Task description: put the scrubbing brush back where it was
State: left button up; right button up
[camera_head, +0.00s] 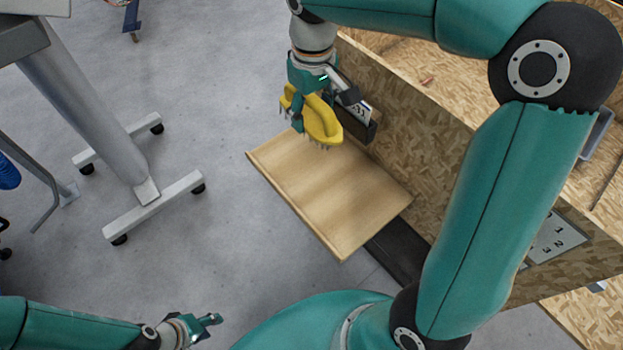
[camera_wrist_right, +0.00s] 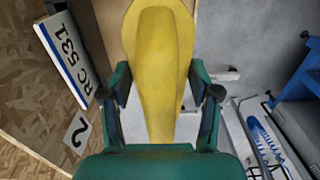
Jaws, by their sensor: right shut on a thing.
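The yellow scrubbing brush (camera_head: 321,119) with dark bristles underneath is held above the far end of a light wooden board (camera_head: 330,190). My right gripper (camera_head: 318,102) is shut on the brush. In the right wrist view the brush (camera_wrist_right: 158,60) stands between the two fingers of my right gripper (camera_wrist_right: 162,95). The bristles look close to the board, but I cannot tell whether they touch it. My left gripper (camera_head: 208,325) is at the lower left in the head view, away from the brush; its fingers are too small to tell whether they are open.
A chipboard wall (camera_head: 420,145) runs along the right of the board. A dark holder (camera_head: 360,122) with a label plate is on it beside the brush; the label (camera_wrist_right: 65,55) reads RC 531 in the wrist view. A wheeled metal stand (camera_head: 110,130) is at the left. Grey floor lies between.

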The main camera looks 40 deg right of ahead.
notch_tip(320, 180, down, 20)
dwell(0.6)
jog(key=shift+f+b, duration=0.15)
jog(key=shift+b, duration=0.15)
jog(key=o, duration=1.1)
notch_tip(320, 180, up, 12)
jog(key=shift+r, duration=0.15)
jog(key=shift+p, duration=0.3)
